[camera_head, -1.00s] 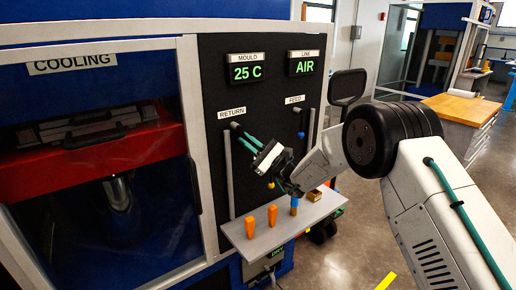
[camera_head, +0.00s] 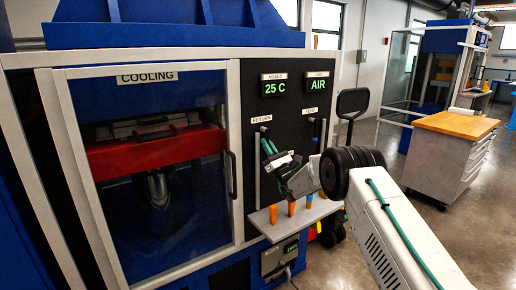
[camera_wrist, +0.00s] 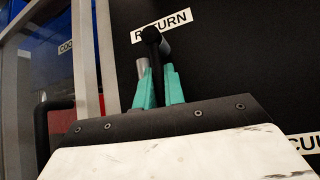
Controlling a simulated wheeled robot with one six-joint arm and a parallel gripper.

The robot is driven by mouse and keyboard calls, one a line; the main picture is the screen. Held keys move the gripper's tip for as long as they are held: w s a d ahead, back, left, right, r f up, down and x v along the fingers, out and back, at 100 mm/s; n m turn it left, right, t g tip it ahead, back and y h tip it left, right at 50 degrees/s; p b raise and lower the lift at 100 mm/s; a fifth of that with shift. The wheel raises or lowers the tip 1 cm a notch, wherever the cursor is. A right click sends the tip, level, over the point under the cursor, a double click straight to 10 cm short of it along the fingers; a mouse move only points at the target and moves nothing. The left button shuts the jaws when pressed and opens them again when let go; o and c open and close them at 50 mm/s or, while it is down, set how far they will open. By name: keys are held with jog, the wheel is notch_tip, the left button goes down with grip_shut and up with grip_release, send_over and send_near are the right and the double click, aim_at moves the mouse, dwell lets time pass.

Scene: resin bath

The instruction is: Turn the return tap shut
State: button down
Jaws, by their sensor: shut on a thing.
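The return tap (camera_wrist: 152,38) is under the RETURN label in the wrist view, with a dark lever running down between my gripper's two teal fingers. It also shows in the head view (camera_head: 264,130), high on the black panel. My gripper (camera_wrist: 159,80) is shut on the tap's lever, with one finger on each side. In the head view my gripper (camera_head: 268,146) reaches up to the tap from the lower right. The lever's lower end is hidden behind the gripper body in the wrist view.
The feed tap (camera_head: 311,121) is to the right on the same panel. A shelf (camera_head: 270,230) below holds orange pegs (camera_head: 273,213) and a blue-and-orange piece (camera_head: 309,201). The displays read 25 C and AIR. The glazed press door (camera_head: 160,190) is at left, marked COOLING.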

jog(key=shift+a+r, duration=0.2)
jog(key=shift+a, duration=0.05)
jog(key=c, duration=1.5)
grip_release()
jog(key=shift+a, duration=0.1)
jog(key=shift+d+f, duration=0.1)
jog(key=shift+d, duration=0.25)
jog(key=shift+s+d+f, duration=0.1)
jog(key=shift+s+f, duration=0.05)
jog(key=shift+f, duration=0.2)
jog(key=v, duration=0.7)
jog(key=shift+d, duration=0.1)
